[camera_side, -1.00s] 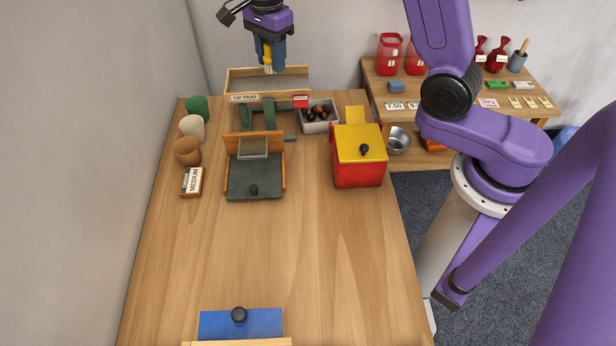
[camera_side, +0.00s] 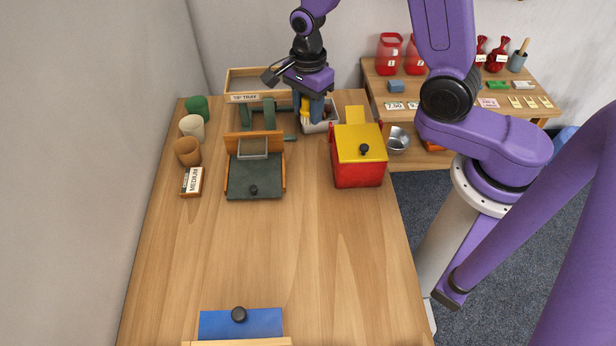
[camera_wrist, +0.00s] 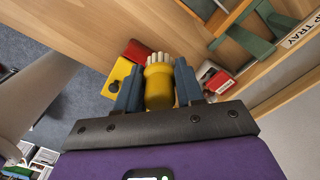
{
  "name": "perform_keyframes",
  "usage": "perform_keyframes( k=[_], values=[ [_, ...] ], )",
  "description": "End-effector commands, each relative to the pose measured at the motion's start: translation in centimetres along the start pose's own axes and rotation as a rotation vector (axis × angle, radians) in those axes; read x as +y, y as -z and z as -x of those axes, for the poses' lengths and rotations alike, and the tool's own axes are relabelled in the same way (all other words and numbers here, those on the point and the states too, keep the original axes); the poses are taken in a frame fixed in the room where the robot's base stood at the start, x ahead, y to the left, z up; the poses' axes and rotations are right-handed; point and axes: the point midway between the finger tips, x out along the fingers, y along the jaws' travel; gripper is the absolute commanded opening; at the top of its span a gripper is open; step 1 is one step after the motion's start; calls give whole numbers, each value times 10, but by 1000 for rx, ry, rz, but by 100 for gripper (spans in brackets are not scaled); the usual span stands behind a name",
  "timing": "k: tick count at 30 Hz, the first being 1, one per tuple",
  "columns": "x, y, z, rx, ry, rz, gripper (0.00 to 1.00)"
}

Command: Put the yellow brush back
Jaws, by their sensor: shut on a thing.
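The yellow brush (camera_wrist: 158,88), with pale bristles at its far end, is between the two blue fingers of my gripper (camera_wrist: 158,80) in the wrist view. My gripper (camera_side: 312,122) is shut on it. In the side view a yellow strip of the brush (camera_side: 305,110) shows beside the fingers. The gripper hides most of the bin. I cannot tell whether the brush touches anything below it.
The wooden tip tray (camera_side: 236,82) on its green stand is left of and behind my gripper. A dark green board with wooden sides (camera_side: 254,178) stands in front. Several cups (camera_side: 187,151) line the left edge. The table's front middle is clear, up to a blue panel (camera_side: 260,324).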

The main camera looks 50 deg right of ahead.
Motion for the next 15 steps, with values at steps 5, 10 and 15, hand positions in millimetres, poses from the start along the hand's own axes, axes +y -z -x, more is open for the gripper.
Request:
perform_keyframes(
  k=[5, 10, 15],
  values=[
    [2, 1, -43, 2, -12, -1, 7],
    [2, 1, -76, 1, -8, 0, 7],
    [0, 0, -96, 0, -3, -1, 7]
  ],
)
